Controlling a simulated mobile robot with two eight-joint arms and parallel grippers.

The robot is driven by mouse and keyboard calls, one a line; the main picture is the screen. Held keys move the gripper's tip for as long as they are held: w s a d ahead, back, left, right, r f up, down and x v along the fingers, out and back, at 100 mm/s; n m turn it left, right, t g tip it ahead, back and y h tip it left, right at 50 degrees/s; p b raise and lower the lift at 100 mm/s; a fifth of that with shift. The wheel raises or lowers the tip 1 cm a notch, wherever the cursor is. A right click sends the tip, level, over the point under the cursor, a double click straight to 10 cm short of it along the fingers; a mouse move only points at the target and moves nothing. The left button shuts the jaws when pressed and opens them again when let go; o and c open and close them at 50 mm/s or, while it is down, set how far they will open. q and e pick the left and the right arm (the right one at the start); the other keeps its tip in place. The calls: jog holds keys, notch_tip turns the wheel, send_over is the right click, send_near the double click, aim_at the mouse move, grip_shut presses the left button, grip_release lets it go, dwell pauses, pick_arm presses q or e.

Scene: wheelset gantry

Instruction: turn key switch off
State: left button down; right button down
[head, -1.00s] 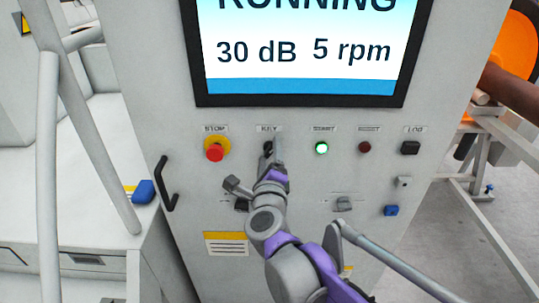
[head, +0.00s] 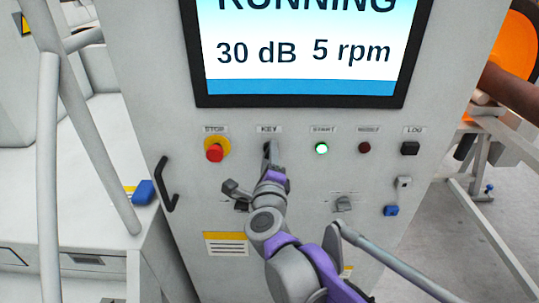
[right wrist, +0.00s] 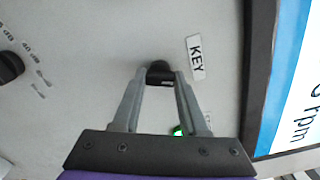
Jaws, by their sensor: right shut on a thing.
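The black key switch (right wrist: 160,72) sits under the KEY label on the grey panel. In the head view the key switch (head: 267,147) is mostly hidden by my right gripper (head: 271,152). In the right wrist view my right gripper (right wrist: 160,80) has its two fingertips on either side of the dark knob, shut on it. The exact angle of the knob is hard to tell. My left gripper is not in view.
A red stop button (head: 215,152) is left of the key, and a lit green start button (head: 321,148) is right of it. The screen (head: 305,55) above reads RUNNING, 30 dB, 5 rpm. A black handle (head: 167,185) juts out at the left.

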jog(key=n, duration=1)
jog(key=shift+n, duration=0.4)
dwell(0.4)
jog(key=shift+c, duration=2.2)
grip_release()
jog(key=s, duration=1.1)
jog(key=shift+w, duration=0.1)
